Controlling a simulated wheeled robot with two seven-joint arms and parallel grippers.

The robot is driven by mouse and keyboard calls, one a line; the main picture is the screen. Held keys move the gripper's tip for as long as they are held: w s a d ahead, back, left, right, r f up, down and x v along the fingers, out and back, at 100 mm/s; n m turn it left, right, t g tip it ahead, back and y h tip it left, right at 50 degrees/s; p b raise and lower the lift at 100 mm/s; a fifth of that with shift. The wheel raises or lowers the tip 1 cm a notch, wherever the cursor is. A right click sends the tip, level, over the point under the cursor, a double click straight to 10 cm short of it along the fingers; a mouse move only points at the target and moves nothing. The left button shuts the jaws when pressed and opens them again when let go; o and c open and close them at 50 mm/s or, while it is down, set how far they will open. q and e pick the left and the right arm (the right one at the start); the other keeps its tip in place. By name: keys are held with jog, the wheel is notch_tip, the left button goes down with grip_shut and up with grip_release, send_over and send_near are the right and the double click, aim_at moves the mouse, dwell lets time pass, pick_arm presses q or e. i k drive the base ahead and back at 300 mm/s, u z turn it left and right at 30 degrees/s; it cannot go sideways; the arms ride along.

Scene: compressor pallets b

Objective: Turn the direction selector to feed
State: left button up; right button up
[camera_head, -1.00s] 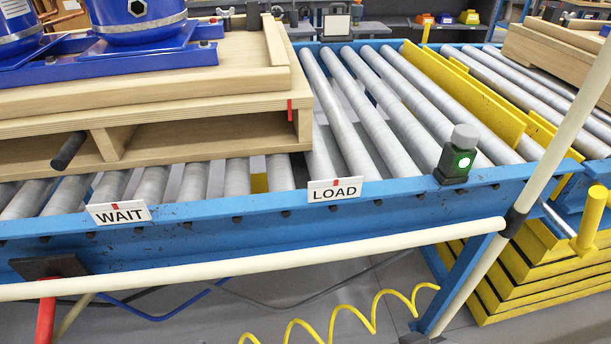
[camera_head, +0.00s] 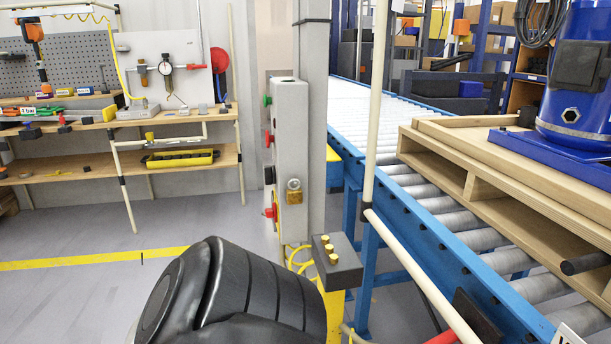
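A tall grey control box (camera_head: 290,155) is fixed to a grey post left of the roller conveyor. I see it nearly edge-on. A green button (camera_head: 267,101), red buttons (camera_head: 269,212) and a black knob stick out from its left-facing side, and a brass padlock hangs on the side towards me. Its front face and labels are hidden, so I cannot tell which control is the direction selector or how it points. A black rounded part of my own arm fills the bottom centre. Neither gripper is in view.
A dark block with brass knobs (camera_head: 336,262) sits on a yellow post (camera_head: 333,310) below the control box. The blue-framed conveyor (camera_head: 415,245) carries a wooden pallet (camera_head: 470,175) with a blue compressor (camera_head: 575,100). A cream rail runs alongside. Grey floor (camera_head: 190,225) is clear at left before a workbench.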

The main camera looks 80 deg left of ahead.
aim_at(270, 176)
jog(key=u, duration=0.1)
jog(key=k, duration=0.45)
jog(key=u, duration=2.05)
jog(key=k, duration=0.4)
jog(key=u, duration=1.3)
jog(key=i, duration=0.7)
jog(key=z, duration=0.1)
